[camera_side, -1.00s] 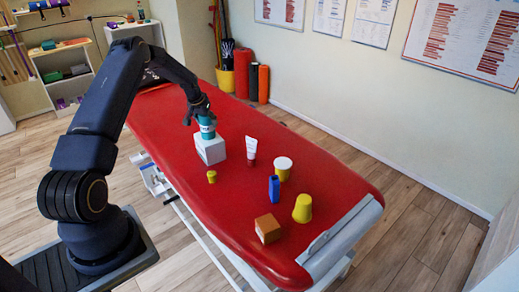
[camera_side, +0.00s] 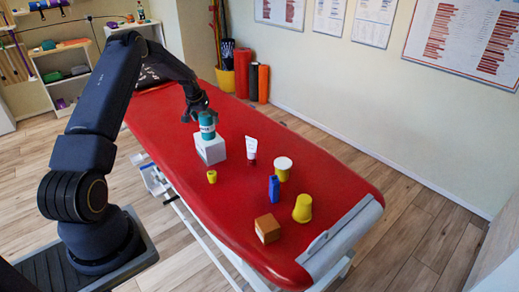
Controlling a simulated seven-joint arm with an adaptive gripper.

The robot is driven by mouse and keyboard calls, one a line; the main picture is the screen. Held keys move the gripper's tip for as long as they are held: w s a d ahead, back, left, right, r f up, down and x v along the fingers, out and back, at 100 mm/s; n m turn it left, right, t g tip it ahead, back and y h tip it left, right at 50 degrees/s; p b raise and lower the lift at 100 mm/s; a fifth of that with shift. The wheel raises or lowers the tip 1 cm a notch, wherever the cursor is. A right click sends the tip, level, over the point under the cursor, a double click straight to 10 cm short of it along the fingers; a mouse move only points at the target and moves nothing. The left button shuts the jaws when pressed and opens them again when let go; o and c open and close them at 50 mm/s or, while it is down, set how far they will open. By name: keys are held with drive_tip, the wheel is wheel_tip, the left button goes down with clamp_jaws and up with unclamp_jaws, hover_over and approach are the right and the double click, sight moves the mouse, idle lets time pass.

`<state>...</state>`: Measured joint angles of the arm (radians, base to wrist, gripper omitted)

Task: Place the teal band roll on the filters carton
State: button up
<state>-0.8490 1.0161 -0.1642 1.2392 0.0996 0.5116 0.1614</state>
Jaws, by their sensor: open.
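The teal band roll (camera_side: 207,127) stands upright on top of the white filters carton (camera_side: 211,151), which rests on the red treatment table (camera_side: 310,170). The roll has a white label on its side. My gripper (camera_side: 201,112) is open just above and behind the roll, at its top. Whether a finger still touches the roll is too small to tell.
To the right on the table stand a white tube (camera_side: 251,148), a yellow tub with a white lid (camera_side: 283,168), a blue bottle (camera_side: 274,188), a yellow cup (camera_side: 302,208) and an orange-brown box (camera_side: 267,229). A small yellow object (camera_side: 212,177) stands before the carton.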

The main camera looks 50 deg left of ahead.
drive_tip(key=v, duration=1.1)
drive_tip(key=s+d+r+m, duration=0.1)
drive_tip(key=d+r, duration=0.5)
drive_tip(key=d, duration=0.3)
drive_tip(key=d+r+m, duration=0.2)
drive_tip(key=d+r, duration=0.5)
drive_tip(key=d, duration=0.3)
drive_tip(key=s+d+r+m+t, duration=0.1)
drive_tip(key=s+d+r, duration=0.3)
drive_tip(key=s+d, duration=0.5)
drive_tip(key=s+d+f+m+h, duration=0.1)
drive_tip(key=s+d+m+h, duration=0.1)
drive_tip(key=s+d, duration=0.9)
drive_tip(key=shift+s+f+t, duration=0.35)
drive_tip(key=shift+s+t, duration=0.05)
drive_tip(key=shift+s, duration=0.35)
